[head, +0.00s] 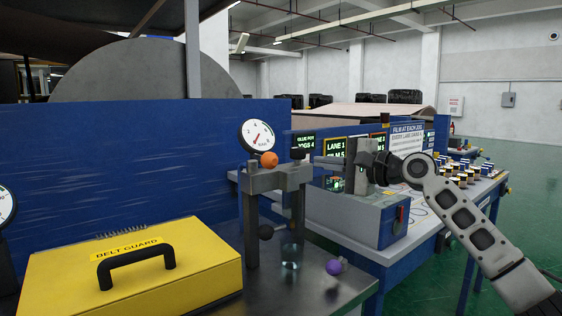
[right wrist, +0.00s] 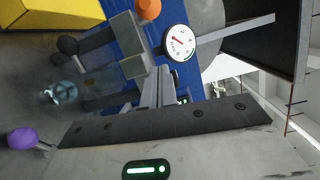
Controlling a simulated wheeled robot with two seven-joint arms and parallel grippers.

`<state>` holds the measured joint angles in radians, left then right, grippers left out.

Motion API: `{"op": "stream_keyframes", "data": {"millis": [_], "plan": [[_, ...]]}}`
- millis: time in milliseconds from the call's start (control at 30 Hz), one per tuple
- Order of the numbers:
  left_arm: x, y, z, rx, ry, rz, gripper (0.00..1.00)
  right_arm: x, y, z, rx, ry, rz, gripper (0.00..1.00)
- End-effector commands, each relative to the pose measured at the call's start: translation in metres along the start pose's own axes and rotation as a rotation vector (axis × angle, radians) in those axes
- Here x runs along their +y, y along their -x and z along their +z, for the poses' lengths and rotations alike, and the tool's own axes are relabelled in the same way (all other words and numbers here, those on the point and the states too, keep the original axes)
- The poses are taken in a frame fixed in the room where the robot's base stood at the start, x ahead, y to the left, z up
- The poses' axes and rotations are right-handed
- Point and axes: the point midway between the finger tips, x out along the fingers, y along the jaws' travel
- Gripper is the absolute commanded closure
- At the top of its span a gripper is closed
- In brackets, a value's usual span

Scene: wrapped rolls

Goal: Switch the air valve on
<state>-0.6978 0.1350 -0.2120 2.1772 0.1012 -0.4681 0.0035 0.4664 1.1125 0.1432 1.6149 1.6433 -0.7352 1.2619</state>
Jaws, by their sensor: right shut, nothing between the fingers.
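A grey pipe stand (head: 262,182) rises from the metal bench, with a round pressure gauge (head: 256,137) and an orange knob (head: 269,159) at its top. A black knob (head: 266,232) is lower on it, above a clear glass bowl (head: 290,256). A purple knob (head: 333,267) is low at the right. Which part is the air valve's handle I cannot tell. My right gripper (head: 342,163) is shut and empty, right of the stand and apart from the knobs. The right wrist view shows the gauge (right wrist: 178,42), orange knob (right wrist: 148,8) and purple knob (right wrist: 22,139).
A yellow belt guard (head: 130,270) with a black handle fills the front left. A blue panel (head: 130,165) stands behind it. A blue-grey control box (head: 365,220) with a red switch is on the bench at right. Several small jars (head: 468,172) stand farther right.

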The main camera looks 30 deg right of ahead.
Motion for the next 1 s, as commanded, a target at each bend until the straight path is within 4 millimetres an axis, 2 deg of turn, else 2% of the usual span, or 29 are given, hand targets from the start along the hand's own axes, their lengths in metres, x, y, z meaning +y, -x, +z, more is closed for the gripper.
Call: {"op": "stream_keyframes", "data": {"millis": [133, 233, 500, 733, 1000], "plan": [[0.001, 0.002, -0.001, -0.006, -0.001, -0.001, 0.64, -0.001, -0.006, 0.000, 0.000, 0.000, -0.001, 1.00], [0.001, 0.005, -0.004, -0.009, -0.006, -0.004, 0.64, -0.003, -0.018, 0.001, -0.002, -0.002, -0.002, 1.00], [-0.001, 0.007, -0.012, -0.016, -0.032, -0.017, 0.64, -0.003, -0.069, 0.001, -0.002, -0.002, -0.002, 1.00], [-0.002, 0.008, -0.013, -0.027, -0.046, -0.022, 0.64, -0.002, -0.104, 0.001, -0.002, 0.001, 0.000, 1.00], [-0.003, 0.010, -0.013, -0.040, -0.058, -0.025, 0.64, 0.001, -0.091, 0.028, 0.000, 0.007, 0.004, 1.00]]}}
